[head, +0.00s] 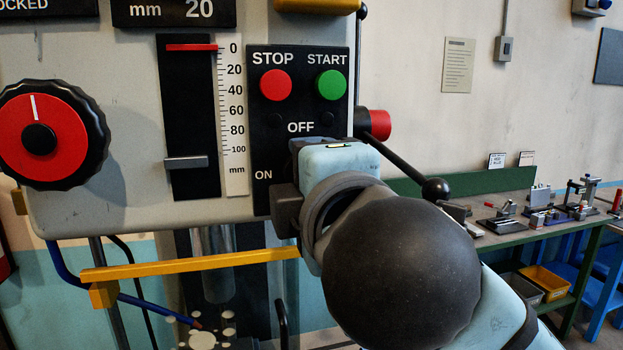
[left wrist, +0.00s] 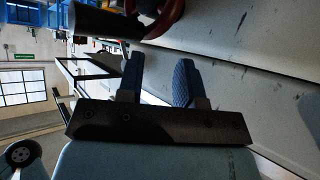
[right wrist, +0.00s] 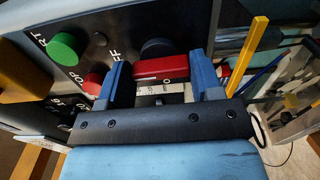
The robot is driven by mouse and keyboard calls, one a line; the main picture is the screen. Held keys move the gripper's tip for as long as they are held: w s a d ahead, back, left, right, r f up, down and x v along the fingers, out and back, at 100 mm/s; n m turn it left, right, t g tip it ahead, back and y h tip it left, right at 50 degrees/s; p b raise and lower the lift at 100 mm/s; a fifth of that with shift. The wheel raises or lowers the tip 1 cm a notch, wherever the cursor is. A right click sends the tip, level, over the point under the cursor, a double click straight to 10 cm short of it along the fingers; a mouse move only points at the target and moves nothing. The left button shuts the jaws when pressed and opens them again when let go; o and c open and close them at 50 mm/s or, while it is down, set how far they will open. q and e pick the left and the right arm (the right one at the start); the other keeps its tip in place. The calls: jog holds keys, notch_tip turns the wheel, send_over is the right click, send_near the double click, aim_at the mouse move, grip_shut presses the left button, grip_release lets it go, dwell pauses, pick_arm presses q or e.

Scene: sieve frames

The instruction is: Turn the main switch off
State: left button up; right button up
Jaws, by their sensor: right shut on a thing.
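The main switch's red handle (right wrist: 160,68) shows in the right wrist view between the two blue fingers of my right gripper (right wrist: 160,82). A dark round part (right wrist: 157,47) lies behind it. My right gripper is shut on the handle. In the head view this gripper (head: 287,205) covers the panel between the OFF label (head: 301,127) and the ON label (head: 264,175), so the switch is hidden there. I cannot tell its exact angle. My left gripper (left wrist: 158,82) is open and empty in the left wrist view, outside the head view.
On the panel are a red STOP button (head: 276,85) and a green START button (head: 331,85), above my right gripper. A big red dial (head: 45,135) is at left. A black-knobbed lever (head: 435,189) and yellow bar (head: 190,264) lie near my right arm. A workbench (head: 510,236) stands at right.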

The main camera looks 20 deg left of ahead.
jog(key=shift+m, duration=0.3)
jog(key=o, duration=0.9)
jog(key=b+v, duration=0.1)
jog(key=v, duration=1.3)
jog(key=shift+r, duration=0.1)
